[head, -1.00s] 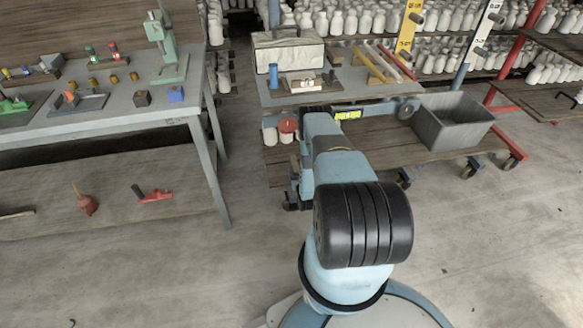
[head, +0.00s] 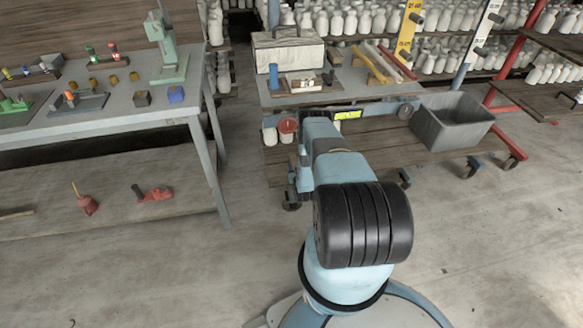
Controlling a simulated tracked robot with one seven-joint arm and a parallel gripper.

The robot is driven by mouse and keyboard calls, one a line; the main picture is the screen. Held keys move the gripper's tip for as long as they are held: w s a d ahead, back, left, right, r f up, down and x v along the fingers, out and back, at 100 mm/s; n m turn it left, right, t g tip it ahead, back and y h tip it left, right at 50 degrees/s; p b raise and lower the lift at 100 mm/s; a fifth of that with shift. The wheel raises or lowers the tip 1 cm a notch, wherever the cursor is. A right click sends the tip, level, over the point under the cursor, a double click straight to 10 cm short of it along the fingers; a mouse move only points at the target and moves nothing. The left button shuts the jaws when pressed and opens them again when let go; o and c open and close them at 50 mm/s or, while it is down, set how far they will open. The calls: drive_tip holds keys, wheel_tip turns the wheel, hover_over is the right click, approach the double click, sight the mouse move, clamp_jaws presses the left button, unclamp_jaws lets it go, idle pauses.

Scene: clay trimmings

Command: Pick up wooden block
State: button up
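A small brown block (head: 334,56), which looks like the wooden block, sits on the cart's top shelf, right of a large pale clay block (head: 289,52). It is too small to make out its grain. My blue arm reaches forward to the cart's near side, with its far links just below the top shelf edge. My gripper is not clearly visible; my own arm hides its end. I cannot see anything held.
The cart top (head: 374,94) also bears a small board (head: 281,89) with a pale piece, and yellow and red rods. A grey bin (head: 452,121) stands on its lower shelf. A workbench (head: 120,110) with tools is at left. Open floor (head: 130,270) lies in front.

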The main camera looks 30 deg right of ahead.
drive_tip(key=c, duration=0.8)
drive_tip(key=shift+o, duration=0.2)
